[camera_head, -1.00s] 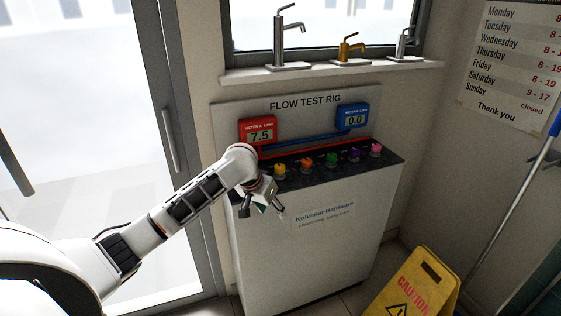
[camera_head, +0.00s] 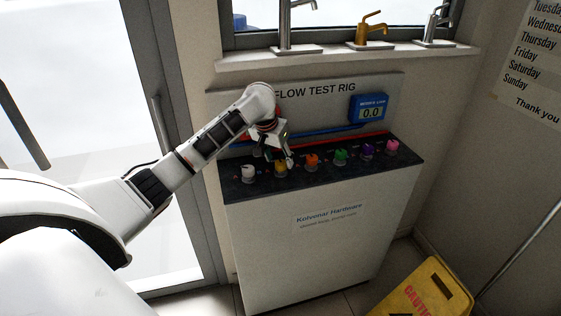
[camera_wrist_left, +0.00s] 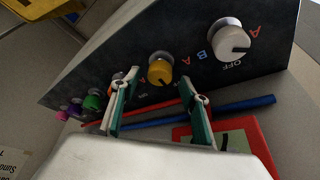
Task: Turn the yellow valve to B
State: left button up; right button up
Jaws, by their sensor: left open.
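The yellow valve (camera_head: 281,167) is the second knob from the left on the rig's dark top. In the left wrist view the yellow valve (camera_wrist_left: 160,70) shows just beyond and between my left fingertips, with a dark pointer mark on it. Its letters are small and partly hidden, so I cannot tell its setting. My left gripper (camera_head: 277,157) is open, right at the yellow valve from behind and above. Its two fingers (camera_wrist_left: 160,82) are spread with nothing clearly between them. I cannot tell whether they touch the knob. My right gripper is not in view.
A white knob (camera_head: 248,172) stands left of the yellow one and an orange knob (camera_head: 312,160) close to its right. Green, purple and pink knobs follow. The blue meter (camera_head: 369,109) reads 0.0. Pipes run behind the knobs.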

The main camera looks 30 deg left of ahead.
pick_arm(q)
jog(key=shift+x, duration=1)
jog(key=shift+w+f, duration=0.15)
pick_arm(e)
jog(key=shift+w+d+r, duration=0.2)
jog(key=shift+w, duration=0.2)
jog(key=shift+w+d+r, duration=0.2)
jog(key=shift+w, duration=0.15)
pick_arm(q)
jog(key=c, duration=1.1)
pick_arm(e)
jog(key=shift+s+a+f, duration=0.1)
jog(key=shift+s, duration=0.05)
